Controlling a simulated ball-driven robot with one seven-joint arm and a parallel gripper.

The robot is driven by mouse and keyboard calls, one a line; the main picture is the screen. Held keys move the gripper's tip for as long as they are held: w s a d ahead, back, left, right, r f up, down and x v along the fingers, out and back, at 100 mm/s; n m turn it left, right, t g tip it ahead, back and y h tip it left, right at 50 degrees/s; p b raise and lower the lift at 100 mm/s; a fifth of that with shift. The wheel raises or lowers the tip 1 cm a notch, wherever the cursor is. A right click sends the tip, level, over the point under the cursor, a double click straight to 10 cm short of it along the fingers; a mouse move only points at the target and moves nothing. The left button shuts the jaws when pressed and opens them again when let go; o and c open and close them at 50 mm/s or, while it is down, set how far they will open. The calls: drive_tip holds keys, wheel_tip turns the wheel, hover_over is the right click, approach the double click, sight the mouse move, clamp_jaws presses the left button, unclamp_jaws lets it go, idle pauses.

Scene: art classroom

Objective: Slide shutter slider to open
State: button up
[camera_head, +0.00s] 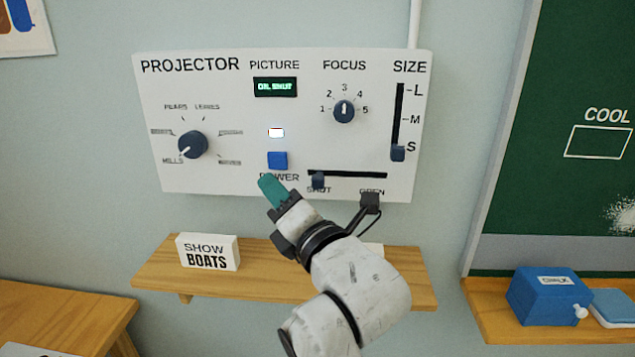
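The shutter slider is a small dark knob (318,180) in a black horizontal slot (350,174) on the white projector panel (225,180). It sits at the slot's left end, above the label SHUT. The label OPEN is below the right end, partly covered by a black box. My gripper (271,188) is in front of the panel, left of the slider and below the blue power button. Its teal fingertips show as one piece with no gap, with nothing seen between them. They look apart from the slider; their distance from the panel is unclear.
The panel also carries a picture dial (193,145), a focus dial (344,110), a size slider (398,153) at S, and a blue power button (278,160). A wooden shelf (160,275) below holds a SHOW BOATS card (208,252).

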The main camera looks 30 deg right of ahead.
drive_tip(key=o, duration=0.5)
drive_tip(key=d+f+h, duration=0.1)
drive_tip(key=h, duration=0.1)
drive_tip(key=s+d+f+g+h+b, duration=0.1)
drive_tip(key=h, duration=0.1)
drive_tip(key=d+f+h, duration=0.1)
drive_tip(key=f+h, duration=0.1)
drive_tip(key=shift+s+d+h, duration=0.3)
drive_tip(key=shift+d+h, duration=0.05)
drive_tip(key=shift+h, duration=0.05)
drive_tip(key=shift+c, duration=0.2)
drive_tip(key=n+g+h+b, duration=0.1)
drive_tip(key=n+h+b, duration=0.15)
drive_tip(key=h, duration=0.55)
approach(317, 184)
drive_tip(key=p+x, duration=0.2)
drive_tip(key=x, duration=0.9)
drive_tip(key=shift+d, duration=0.1)
clamp_jaws()
